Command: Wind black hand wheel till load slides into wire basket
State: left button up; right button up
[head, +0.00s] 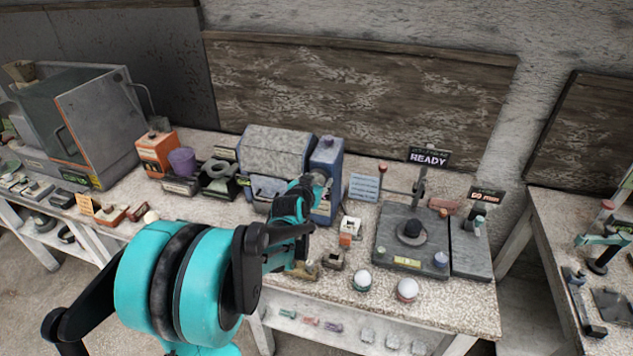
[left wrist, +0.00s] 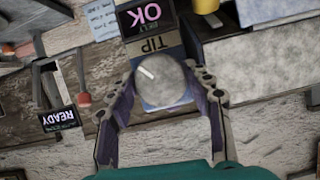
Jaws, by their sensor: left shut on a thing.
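My left gripper (head: 313,186) is in front of the blue machine (head: 327,160) on the bench. In the left wrist view its fingers (left wrist: 165,78) are shut on a round grey knob (left wrist: 160,85) with a short white mark on its face. The knob is in front of the TIP label (left wrist: 148,47), beside an OK label (left wrist: 150,13). My arm hides the knob and part of the machine in the head view. I cannot make out a black hand wheel, a load or a wire basket for certain.
A READY sign (head: 429,158) stands over a dark plate device (head: 412,240) at right. A purple cup (head: 182,161) and an orange box (head: 156,152) stand at left.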

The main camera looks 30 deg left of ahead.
pick_arm(q)
jog(key=shift+d+m+y, duration=0.15)
jog(key=shift+m+y, duration=0.65)
jog(key=shift+m, duration=0.4)
jog(key=shift+m+y+b, duration=0.8)
jog(key=shift+m+y, duration=0.1)
jog(key=shift+m, duration=0.4)
jog(key=o, duration=0.8)
jog(key=shift+o, duration=0.2)
jog(key=v, duration=1.2)
jog(key=shift+w, duration=0.1)
